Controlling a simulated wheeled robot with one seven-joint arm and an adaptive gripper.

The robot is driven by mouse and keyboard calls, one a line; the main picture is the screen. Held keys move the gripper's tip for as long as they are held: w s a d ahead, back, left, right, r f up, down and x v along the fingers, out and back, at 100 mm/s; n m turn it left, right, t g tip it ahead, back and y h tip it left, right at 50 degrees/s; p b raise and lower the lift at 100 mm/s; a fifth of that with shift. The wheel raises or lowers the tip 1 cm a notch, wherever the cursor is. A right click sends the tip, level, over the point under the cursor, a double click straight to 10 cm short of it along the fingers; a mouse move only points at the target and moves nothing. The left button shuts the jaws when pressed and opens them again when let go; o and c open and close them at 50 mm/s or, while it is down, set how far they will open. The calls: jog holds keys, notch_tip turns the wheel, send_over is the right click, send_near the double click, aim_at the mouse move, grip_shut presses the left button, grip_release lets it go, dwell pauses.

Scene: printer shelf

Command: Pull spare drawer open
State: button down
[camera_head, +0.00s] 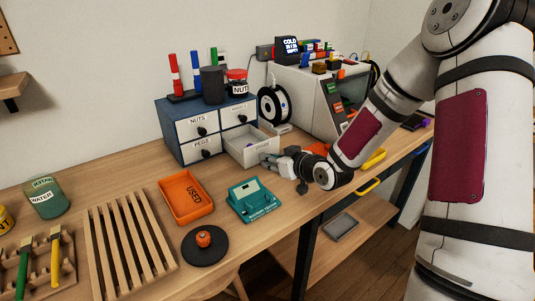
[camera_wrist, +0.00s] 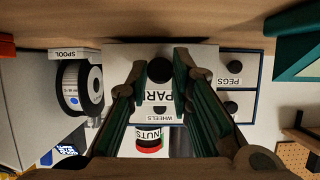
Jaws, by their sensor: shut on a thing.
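The spare drawer (camera_head: 248,149) is the lower right drawer of a blue cabinet (camera_head: 176,147) with pale fronts. It stands well out from the cabinet, and its open top shows in the head view. In the upside-down wrist view its white front with the partly covered SPARE label (camera_wrist: 158,95) fills the middle. Its dark round knob (camera_wrist: 159,70) lies between my fingers. My gripper (camera_head: 270,161) is at the drawer's front and shut on the knob; it also shows in the wrist view (camera_wrist: 160,65). The knob is hidden in the head view.
The NUTS drawer (camera_head: 199,125), PEGS drawer (camera_head: 203,148) and WHEELS drawer (camera_head: 240,116) are shut. A teal device (camera_head: 253,201) and an orange USED tray (camera_head: 186,197) lie in front of the cabinet. A spool (camera_head: 275,105) and a printer (camera_head: 309,97) stand to the right.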

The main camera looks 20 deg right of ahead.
jog(key=c, duration=1.4)
grip_release()
jog(key=v, duration=1.2)
